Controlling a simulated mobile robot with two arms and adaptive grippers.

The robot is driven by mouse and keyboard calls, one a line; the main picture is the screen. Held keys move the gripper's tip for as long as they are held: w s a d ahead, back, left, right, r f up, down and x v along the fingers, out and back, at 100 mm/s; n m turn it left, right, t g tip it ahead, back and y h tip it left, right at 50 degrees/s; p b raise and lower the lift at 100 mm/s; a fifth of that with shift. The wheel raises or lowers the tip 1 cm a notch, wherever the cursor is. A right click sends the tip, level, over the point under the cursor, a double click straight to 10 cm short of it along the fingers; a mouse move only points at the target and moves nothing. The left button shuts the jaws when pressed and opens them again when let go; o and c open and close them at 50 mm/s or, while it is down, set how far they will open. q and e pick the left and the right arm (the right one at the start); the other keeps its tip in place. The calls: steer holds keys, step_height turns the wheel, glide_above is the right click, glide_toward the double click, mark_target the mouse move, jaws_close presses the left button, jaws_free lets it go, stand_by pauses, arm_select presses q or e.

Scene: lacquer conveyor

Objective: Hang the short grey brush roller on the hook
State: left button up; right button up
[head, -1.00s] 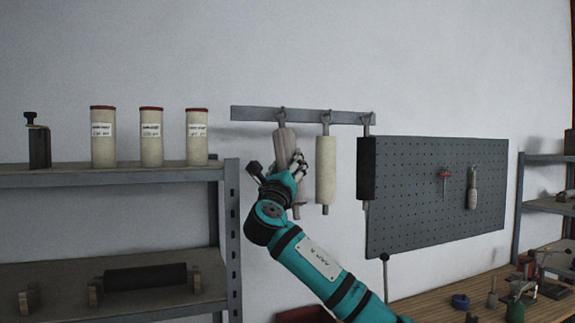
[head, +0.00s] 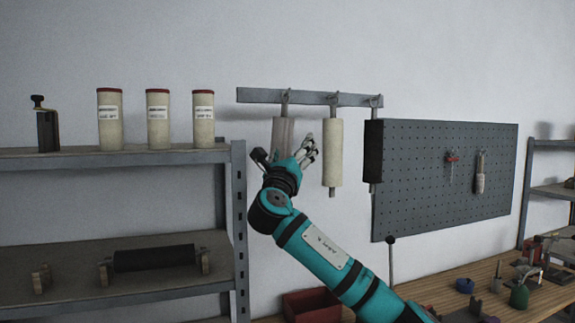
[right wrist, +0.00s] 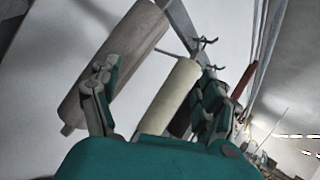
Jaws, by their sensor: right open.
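The short grey brush roller (head: 283,134) hangs upright below the leftmost hook (head: 286,97) of the wall rail (head: 308,97). My right gripper (head: 288,156) is in front of its lower part and hides its lower end. My left gripper is not in view.
The cream roller (head: 332,150) and a black roller (head: 373,150) hang to the right on the rail. A pegboard (head: 440,185) is beside them. A shelf unit (head: 238,215) stands at left with canisters and a black roller. A red bin (head: 310,304) is below.

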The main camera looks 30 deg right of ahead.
steer(key=v, duration=1)
